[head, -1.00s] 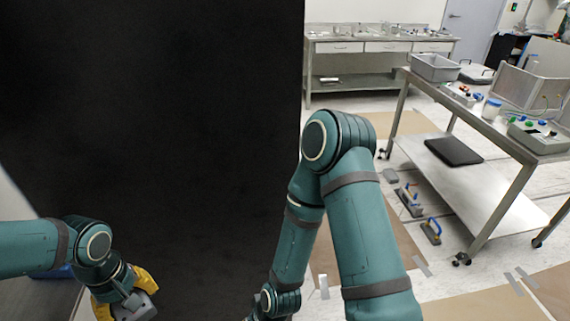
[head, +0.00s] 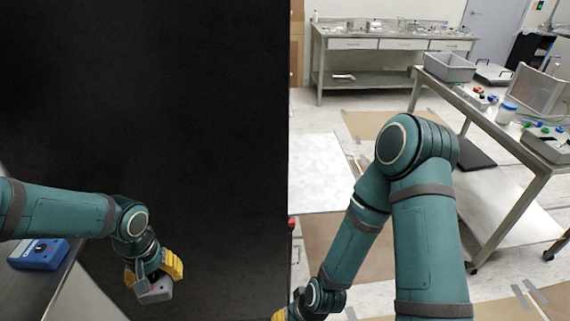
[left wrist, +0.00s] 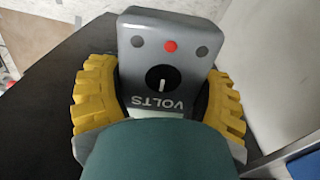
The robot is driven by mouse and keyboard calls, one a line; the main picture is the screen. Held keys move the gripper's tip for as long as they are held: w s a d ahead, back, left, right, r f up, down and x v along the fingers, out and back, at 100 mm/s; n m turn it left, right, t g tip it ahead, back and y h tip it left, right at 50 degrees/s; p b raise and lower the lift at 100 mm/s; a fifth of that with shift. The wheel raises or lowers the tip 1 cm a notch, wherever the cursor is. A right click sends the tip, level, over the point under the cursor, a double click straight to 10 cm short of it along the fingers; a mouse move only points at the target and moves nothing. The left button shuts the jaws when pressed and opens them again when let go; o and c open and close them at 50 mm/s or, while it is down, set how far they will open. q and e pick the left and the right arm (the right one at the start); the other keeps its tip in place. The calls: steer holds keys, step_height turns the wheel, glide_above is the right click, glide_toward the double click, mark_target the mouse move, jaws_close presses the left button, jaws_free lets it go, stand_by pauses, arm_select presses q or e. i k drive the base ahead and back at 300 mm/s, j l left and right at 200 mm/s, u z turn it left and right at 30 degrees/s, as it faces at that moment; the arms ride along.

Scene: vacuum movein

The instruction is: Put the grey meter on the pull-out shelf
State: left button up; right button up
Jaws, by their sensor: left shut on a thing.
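The grey meter (head: 155,292) is held in my left gripper (head: 154,272) near the bottom left of the head view, in front of a large black surface. In the left wrist view the meter (left wrist: 178,42) shows a black knob, a red button between two grey ones and the word VOLTS. The yellow fingers of my left gripper (left wrist: 160,108) are closed on its two sides. Only a yellow bit of my right gripper (head: 279,315) shows at the bottom edge, so its jaws cannot be judged. I cannot make out the pull-out shelf for certain.
A blue device (head: 38,256) sits on a grey surface at the far left. The black surface (head: 190,120) fills the left half. A steel trolley (head: 520,150) with a grey bin (head: 450,67) stands at right, and a steel bench (head: 392,62) stands behind. Open floor lies between.

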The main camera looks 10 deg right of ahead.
mark_target(322, 170)
steer(key=l+z, duration=0.1)
steer(key=z, duration=0.35)
steer(key=i+z, duration=0.1)
steer(key=z, duration=0.3)
steer(key=i+l+z, duration=0.1)
steer(key=z, duration=0.35)
steer(key=i+l+z, duration=0.15)
steer(key=z, duration=0.2)
steer(key=i+z, duration=0.2)
steer(key=z, duration=0.2)
steer(key=i+z, duration=0.2)
steer(key=z, duration=0.15)
steer(key=i+u, duration=0.35)
steer(key=i+l+u, duration=0.1)
steer(key=u, duration=0.25)
steer(key=i+l+u, duration=0.15)
steer(key=u, duration=0.2)
steer(key=i+u, duration=0.3)
steer(key=u, duration=0.15)
steer(key=i+u, duration=0.25)
steer(key=u, duration=0.25)
steer(key=i+j, duration=0.1)
steer(key=i, duration=0.15)
